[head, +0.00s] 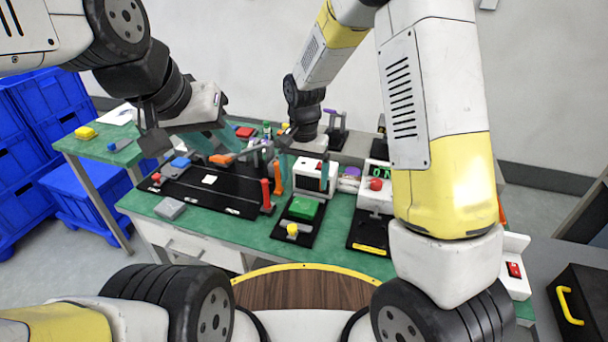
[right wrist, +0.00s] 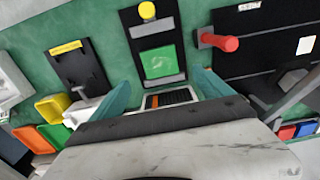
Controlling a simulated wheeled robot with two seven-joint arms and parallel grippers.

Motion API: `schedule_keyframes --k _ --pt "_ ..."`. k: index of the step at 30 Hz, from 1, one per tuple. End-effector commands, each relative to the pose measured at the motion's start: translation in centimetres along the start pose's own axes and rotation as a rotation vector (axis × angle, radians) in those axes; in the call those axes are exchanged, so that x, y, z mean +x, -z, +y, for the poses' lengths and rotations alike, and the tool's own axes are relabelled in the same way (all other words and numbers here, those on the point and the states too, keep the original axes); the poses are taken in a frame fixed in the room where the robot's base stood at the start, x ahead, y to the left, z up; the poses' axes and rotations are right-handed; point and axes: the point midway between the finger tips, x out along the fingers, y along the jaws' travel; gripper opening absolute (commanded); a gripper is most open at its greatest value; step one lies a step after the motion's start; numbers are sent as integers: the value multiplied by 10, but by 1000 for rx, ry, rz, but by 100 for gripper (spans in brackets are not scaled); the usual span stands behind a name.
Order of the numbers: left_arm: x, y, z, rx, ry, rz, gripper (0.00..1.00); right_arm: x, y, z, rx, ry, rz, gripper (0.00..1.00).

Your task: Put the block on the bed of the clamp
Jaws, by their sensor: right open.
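A light grey block (head: 170,208) lies on the green bench at its front left, beside the black board (head: 218,199). An upright red handle (head: 266,194) stands at the board's right end; it also shows in the right wrist view (right wrist: 228,43). I cannot tell for sure which part is the clamp's bed. My left gripper (head: 206,147) hangs over the back of the board with its fingers apart; nothing is clearly held. My right gripper (right wrist: 163,80) is open and empty, above a white unit with a dark grille (right wrist: 170,98).
A black fixture with a green pad (head: 303,208) and yellow knob (head: 292,230) stands right of the board. A white box with a red button (head: 376,184) is farther right. Blue crates (head: 35,115) stand at left. The bench's front left is fairly clear.

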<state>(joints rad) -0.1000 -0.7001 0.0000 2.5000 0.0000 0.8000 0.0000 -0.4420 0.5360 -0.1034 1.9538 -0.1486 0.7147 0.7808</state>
Motion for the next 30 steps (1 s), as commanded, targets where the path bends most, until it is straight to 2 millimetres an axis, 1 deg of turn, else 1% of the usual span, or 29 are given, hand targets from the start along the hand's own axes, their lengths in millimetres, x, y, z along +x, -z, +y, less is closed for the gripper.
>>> schedule_keyframes --k 1,3,7,8,11,14,15,16,18,21,25,27,30 --pt "0 0 0 0 0 0 36 -8 1 -1 0 2 2 89" --pt "0 0 0 0 0 0 36 -17 0 -1 0 2 2 89" --pt "0 0 0 0 0 0 36 -28 0 1 -1 4 2 89" --pt "0 0 0 0 0 0 36 -32 0 2 -3 9 5 89" --pt "0 0 0 0 0 0 36 -54 -1 14 -15 39 22 89" --pt "0 0 0 0 0 0 36 -90 -6 36 -44 91 57 89" --pt "0 0 0 0 0 0 36 -106 -11 47 -60 114 76 89" --pt "0 0 0 0 0 0 36 -117 -15 56 -73 131 91 89" --pt "0 0 0 0 0 0 36 -142 -25 76 -107 168 131 89" --pt "0 0 0 0 0 0 36 -172 -44 104 -154 212 194 89" --pt "0 0 0 0 0 0 36 -202 -73 138 -217 252 288 89" --pt "0 0 0 0 0 0 36 -213 -90 155 -250 265 341 89" --pt "0 0 0 0 0 0 36 -223 -111 174 -293 273 411 89"
